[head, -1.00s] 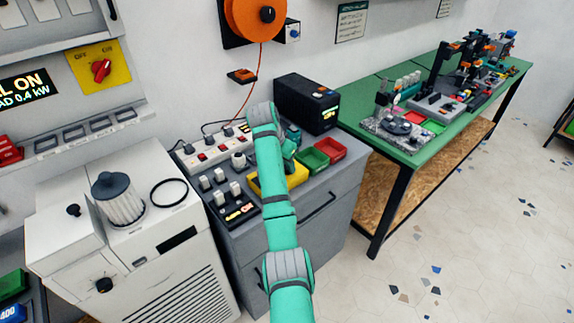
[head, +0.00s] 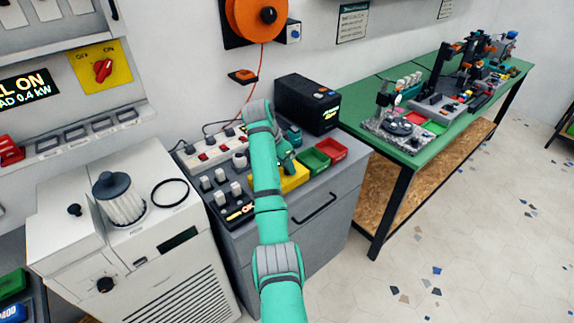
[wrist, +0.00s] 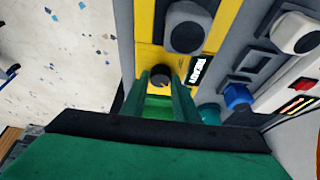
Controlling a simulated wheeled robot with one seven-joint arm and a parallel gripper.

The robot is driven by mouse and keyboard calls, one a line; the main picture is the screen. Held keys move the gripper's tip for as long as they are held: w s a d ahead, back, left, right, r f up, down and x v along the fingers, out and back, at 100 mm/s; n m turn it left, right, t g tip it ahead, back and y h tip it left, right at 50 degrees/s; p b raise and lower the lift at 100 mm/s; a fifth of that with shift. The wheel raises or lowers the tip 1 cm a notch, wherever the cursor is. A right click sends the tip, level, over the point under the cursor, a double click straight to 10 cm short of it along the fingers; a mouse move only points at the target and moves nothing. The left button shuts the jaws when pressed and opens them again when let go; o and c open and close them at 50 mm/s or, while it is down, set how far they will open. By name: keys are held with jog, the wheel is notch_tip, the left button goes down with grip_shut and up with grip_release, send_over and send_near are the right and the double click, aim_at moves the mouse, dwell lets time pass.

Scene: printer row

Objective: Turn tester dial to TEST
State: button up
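The yellow tester (head: 296,181) sits on the grey cabinet, partly hidden behind my arm in the head view. In the wrist view the tester's yellow face (wrist: 147,58) carries a small black dial (wrist: 160,77), a lit display reading READY (wrist: 200,70) and a larger grey round part (wrist: 187,28). My gripper (wrist: 163,84) has its two green fingers apart, one on each side of the dial, with the dial at their tips. I cannot tell whether they touch it. The dial's pointer and labels are too small to read. In the head view the gripper (head: 287,162) is partly hidden by the arm.
A power strip (head: 207,152) and several white-topped plugs (head: 221,175) crowd the cabinet's left. Green (head: 314,159) and red (head: 331,149) bins stand right of the tester, a black box (head: 307,104) behind. A green workbench (head: 425,152) is farther right.

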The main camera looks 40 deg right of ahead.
jog(key=shift+o, duration=1.3)
jog(key=v, duration=1)
jog(key=shift+r, duration=0.4)
